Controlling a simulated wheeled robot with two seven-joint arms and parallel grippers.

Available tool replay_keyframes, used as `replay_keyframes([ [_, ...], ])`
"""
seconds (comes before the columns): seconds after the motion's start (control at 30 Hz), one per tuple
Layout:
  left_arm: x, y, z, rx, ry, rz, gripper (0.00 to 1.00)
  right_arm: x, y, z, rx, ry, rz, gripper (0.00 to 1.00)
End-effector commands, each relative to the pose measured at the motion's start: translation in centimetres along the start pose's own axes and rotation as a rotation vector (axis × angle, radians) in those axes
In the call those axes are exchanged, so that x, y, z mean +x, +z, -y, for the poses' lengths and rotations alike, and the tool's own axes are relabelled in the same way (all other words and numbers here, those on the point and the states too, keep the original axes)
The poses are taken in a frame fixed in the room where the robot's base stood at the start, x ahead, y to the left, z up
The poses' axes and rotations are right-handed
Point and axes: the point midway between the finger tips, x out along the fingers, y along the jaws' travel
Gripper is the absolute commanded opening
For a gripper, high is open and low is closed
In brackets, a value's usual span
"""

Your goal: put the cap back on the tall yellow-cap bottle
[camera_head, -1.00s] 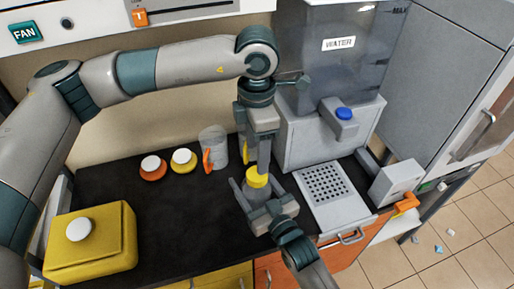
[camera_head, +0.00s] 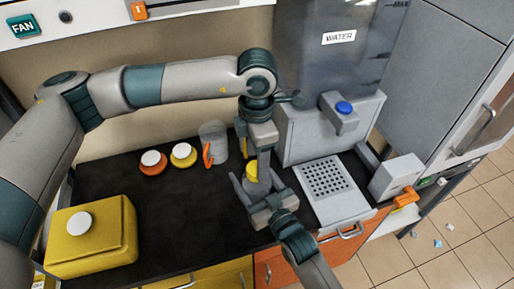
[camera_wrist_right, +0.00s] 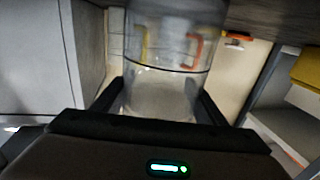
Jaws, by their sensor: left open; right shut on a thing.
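The yellow cap (camera_head: 251,172) shows between my two grippers in the head view, at the top of the tall bottle, partly covered by the left gripper. I cannot tell whether it is seated. The clear bottle (camera_wrist_right: 160,85) stands between the right gripper's fingers in the right wrist view; its top is cut off there. My right gripper (camera_head: 252,190) is shut on the bottle. My left gripper (camera_head: 261,165) comes down from above, open, its fingers close beside the cap; contact is not clear.
A clear jug with an orange handle (camera_head: 212,143) and orange and yellow white-lidded containers (camera_head: 152,162) (camera_head: 184,154) stand behind left. A water dispenser (camera_head: 318,130) with a drip tray (camera_head: 326,180) is at right. A yellow box (camera_head: 110,240) sits front left. The dark counter (camera_head: 185,210) between is clear.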

Motion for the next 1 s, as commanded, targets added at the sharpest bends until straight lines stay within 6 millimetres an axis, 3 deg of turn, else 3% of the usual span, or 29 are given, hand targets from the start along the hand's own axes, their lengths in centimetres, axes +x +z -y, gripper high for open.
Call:
replay_keyframes([
  [0.23,2.4,0.0,0.0,0.001,-0.001,-0.001,0.56,0.0,0.0,0.0,0.000,0.000,0.001,0.03],
  [0.6,2.8,0.0,0.0,0.000,0.000,0.000,0.56,0.0,0.0,0.0,0.000,0.000,0.001,0.03],
  [0.8,2.7,0.0,0.0,0.000,0.000,0.000,0.13,0.0,0.0,0.0,0.000,0.000,0.001,0.03],
  [1.0,2.7,0.0,0.0,0.003,0.000,0.000,0.13,0.0,0.0,0.0,0.000,0.000,0.000,0.03],
])
